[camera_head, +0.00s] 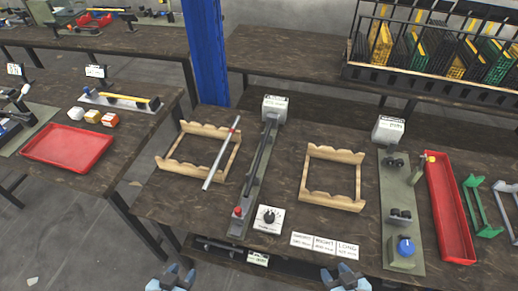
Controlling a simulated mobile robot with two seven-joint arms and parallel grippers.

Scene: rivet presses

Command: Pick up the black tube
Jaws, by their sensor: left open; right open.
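A long dark, black-looking tube (262,150) lies along the narrow grey press (245,208) in the middle of the table. A light grey tube (218,158) with a red band near its far end lies slanted across the left wooden rack (172,168). My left gripper (177,270) is open and empty at the bottom edge of the view, in front of the table. My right gripper (345,273) is open and empty at the bottom edge, right of centre. Both are well apart from the tubes.
The right wooden rack (333,151) is empty. A dial box (269,218) and label cards (325,244) lie near the front edge. A second press (402,215), a red tray (450,210) and green stands (480,208) fill the right. A blue post (207,50) rises behind.

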